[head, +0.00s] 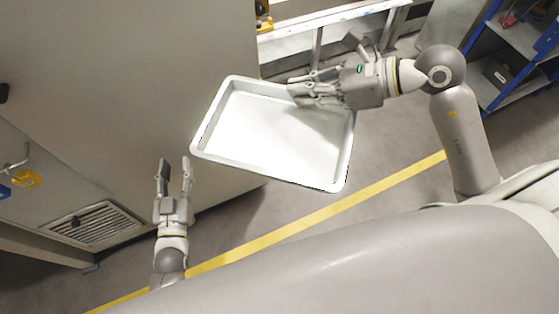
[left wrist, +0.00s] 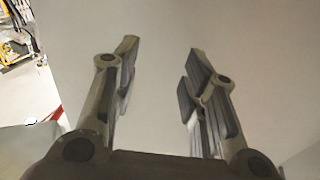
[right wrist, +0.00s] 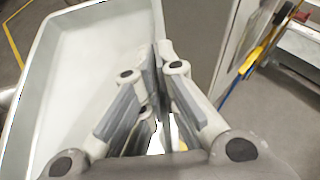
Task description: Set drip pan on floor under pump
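The drip pan (head: 270,135) is a shallow white rectangular tray, held in the air and slightly tilted in the head view. My right gripper (head: 298,88) is shut on the pan's upper right rim. In the right wrist view the fingers (right wrist: 160,55) close on the rim of the pan (right wrist: 85,75). My left gripper (head: 174,165) is open and empty, left of the pan and apart from it. In the left wrist view its fingertips (left wrist: 160,55) stand apart before a plain grey surface. I cannot make out the pump for certain.
A large grey cabinet (head: 110,70) with a vent grille (head: 95,224) stands at the left. A pale metal frame (head: 320,35) is behind the pan. A blue shelf rack (head: 500,75) stands at the upper right. A yellow line (head: 300,223) crosses the open grey floor.

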